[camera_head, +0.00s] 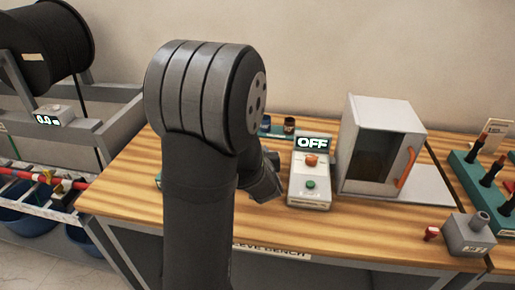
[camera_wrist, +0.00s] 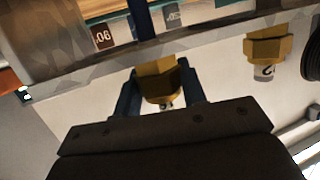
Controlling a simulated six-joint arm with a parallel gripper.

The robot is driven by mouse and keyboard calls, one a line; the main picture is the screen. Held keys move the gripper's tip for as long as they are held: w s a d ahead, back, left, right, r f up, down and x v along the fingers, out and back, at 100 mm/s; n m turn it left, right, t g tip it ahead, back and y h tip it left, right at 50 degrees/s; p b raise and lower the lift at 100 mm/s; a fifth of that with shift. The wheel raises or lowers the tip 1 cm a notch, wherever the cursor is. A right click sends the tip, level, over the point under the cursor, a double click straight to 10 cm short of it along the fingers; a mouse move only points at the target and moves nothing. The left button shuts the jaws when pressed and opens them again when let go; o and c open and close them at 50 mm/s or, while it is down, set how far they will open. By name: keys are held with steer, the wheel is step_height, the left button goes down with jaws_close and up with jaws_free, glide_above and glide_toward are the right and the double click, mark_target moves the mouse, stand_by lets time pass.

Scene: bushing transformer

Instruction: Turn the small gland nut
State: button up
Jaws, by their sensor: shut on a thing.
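In the wrist view my gripper (camera_wrist: 160,90) has its two dark blue fingers on either side of a brass gland nut (camera_wrist: 158,78), shut on it. The nut is faceted, and a small pale tip shows at its lower end. A second brass gland nut (camera_wrist: 268,46) stands apart to the right, with a small tag below it that seems to bear a 2. In the head view my arm covers the gripper and both nuts.
A grey metal edge (camera_wrist: 85,75) runs just beyond the held nut. A cable drum (camera_head: 45,45) is at far left.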

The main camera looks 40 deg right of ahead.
steer(key=shift+r+n+t+y, duration=0.1)
steer(key=shift+n+t+y, duration=0.5)
steer(key=shift+n+y, duration=0.5)
steer(key=shift+d+y, duration=0.1)
steer(key=shift+y, duration=0.2)
steer(key=shift+n+t+y, duration=0.3)
steer(key=shift+n+y, duration=0.7)
steer(key=shift+y, duration=0.2)
steer(key=o, duration=1.9)
steer(key=shift+v, duration=3)
